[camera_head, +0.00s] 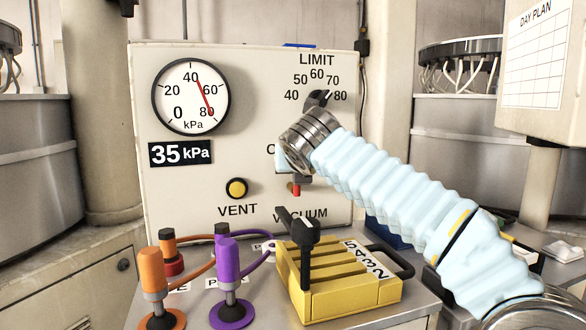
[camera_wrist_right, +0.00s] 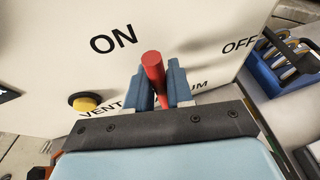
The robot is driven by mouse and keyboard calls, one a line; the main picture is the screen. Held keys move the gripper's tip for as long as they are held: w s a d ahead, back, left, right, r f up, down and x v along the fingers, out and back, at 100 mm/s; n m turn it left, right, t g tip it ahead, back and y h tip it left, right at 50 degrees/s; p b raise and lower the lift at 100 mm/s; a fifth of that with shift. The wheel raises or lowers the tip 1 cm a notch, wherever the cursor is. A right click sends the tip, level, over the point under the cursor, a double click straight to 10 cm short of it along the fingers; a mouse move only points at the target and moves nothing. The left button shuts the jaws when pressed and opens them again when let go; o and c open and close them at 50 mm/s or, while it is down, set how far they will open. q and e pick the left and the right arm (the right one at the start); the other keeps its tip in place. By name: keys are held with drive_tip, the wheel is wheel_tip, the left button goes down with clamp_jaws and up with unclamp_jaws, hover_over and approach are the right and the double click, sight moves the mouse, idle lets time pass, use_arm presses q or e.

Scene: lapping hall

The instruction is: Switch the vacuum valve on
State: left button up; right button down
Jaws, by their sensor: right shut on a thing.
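The vacuum valve's red lever (camera_wrist_right: 152,68) is on the cream panel (camera_wrist_right: 50,60), above the VACUUM label, which my gripper partly covers. The ON mark is at the lever's upper left in the right wrist view, and the OFF mark is to its right. My right gripper (camera_wrist_right: 155,88) is shut on the red lever, one blue-grey finger on each side. In the head view only a small red part of the lever (camera_head: 292,188) shows below my right gripper (camera_head: 298,180). My left gripper is not in view.
A gauge (camera_head: 191,97) and a 35 kPa display (camera_head: 181,153) are on the panel's left, above the VENT button (camera_head: 237,188). A LIMIT knob (camera_head: 318,99) is close above my wrist. A yellow block (camera_head: 345,290) and orange (camera_head: 152,270) and purple (camera_head: 228,260) plugs stand below.

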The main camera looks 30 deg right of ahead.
drive_tip(key=shift+f, duration=0.15)
drive_tip(key=shift+a, duration=0.1)
drive_tip(key=c, duration=1.1)
unclamp_jaws()
drive_tip(key=v, duration=1.4)
